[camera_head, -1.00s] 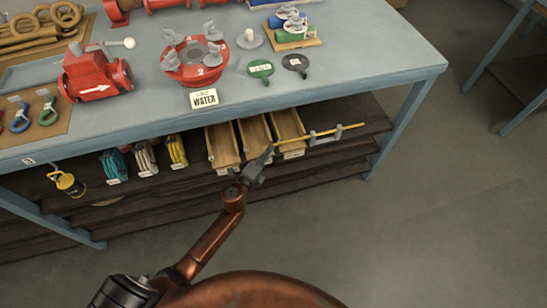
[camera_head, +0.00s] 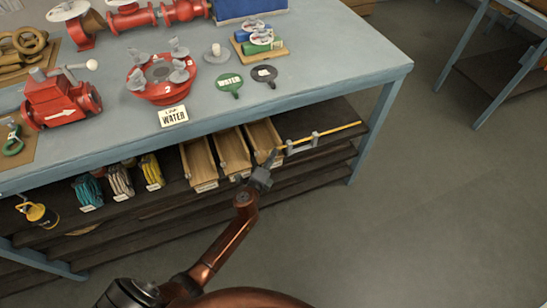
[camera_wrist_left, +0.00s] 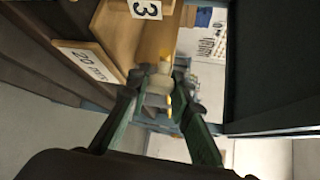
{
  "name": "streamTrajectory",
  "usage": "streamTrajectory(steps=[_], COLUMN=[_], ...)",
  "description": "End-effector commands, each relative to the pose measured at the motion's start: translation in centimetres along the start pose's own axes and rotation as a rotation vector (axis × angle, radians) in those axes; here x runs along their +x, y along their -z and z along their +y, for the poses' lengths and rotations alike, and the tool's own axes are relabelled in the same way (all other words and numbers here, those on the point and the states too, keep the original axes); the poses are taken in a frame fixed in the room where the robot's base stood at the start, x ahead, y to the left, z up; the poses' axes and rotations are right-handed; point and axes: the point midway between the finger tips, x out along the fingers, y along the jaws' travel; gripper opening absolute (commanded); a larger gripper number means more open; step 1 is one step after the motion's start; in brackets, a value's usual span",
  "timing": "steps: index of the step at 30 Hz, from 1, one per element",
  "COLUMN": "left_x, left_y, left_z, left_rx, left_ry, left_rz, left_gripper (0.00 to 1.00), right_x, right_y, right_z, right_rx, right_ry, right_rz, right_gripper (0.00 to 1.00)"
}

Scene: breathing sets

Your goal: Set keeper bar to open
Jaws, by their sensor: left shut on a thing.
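The keeper bar (camera_head: 335,131) is a thin yellow rod lying through two grey brackets (camera_head: 316,138) at the shelf edge under the bench. It reaches well past the right bracket, to the right of the wooden trays. My left gripper (camera_head: 271,160) is at the bar's left end, shut on it, in front of the rightmost tray (camera_head: 262,136). In the left wrist view, the left gripper (camera_wrist_left: 160,97) has its fingers on either side of a pale end piece with yellow showing, partly blurred. My right gripper is not in view.
Two more wooden trays (camera_head: 199,163) stand left of the gripper. Coiled hoses (camera_head: 120,181) and a yellow lamp-like item (camera_head: 38,213) are farther left. The blue bench top (camera_head: 330,60) overhangs the shelf, with a leg (camera_head: 372,130) at right. Floor in front is clear.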

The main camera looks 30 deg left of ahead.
Motion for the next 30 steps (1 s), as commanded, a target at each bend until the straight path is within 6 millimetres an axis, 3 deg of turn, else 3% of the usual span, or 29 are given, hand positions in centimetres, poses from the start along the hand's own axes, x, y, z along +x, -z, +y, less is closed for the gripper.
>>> streamTrajectory(steps=[1,2,9,20,23,30], left_x=[0.0,0.0,0.1,-0.4,-1.6,-6.6], left_y=[0.0,0.0,0.1,0.0,0.0,0.1], left_z=[0.1,0.1,0.0,0.1,0.1,0.1], left_rx=[0.0,0.0,0.0,0.001,0.001,0.0], left_ry=[-0.001,-0.001,0.0,-0.001,0.0,-0.002], left_rz=[-0.001,-0.001,0.001,0.0,0.001,0.002], left_gripper=[0.0,0.22,0.38,0.38,0.38,0.38], right_x=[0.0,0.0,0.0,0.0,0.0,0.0], right_y=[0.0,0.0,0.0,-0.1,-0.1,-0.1], right_z=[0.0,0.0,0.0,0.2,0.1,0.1], right_rx=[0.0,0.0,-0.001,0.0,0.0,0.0], right_ry=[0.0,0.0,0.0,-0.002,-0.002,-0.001], right_rz=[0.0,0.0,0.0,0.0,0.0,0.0], right_gripper=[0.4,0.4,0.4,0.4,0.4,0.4])
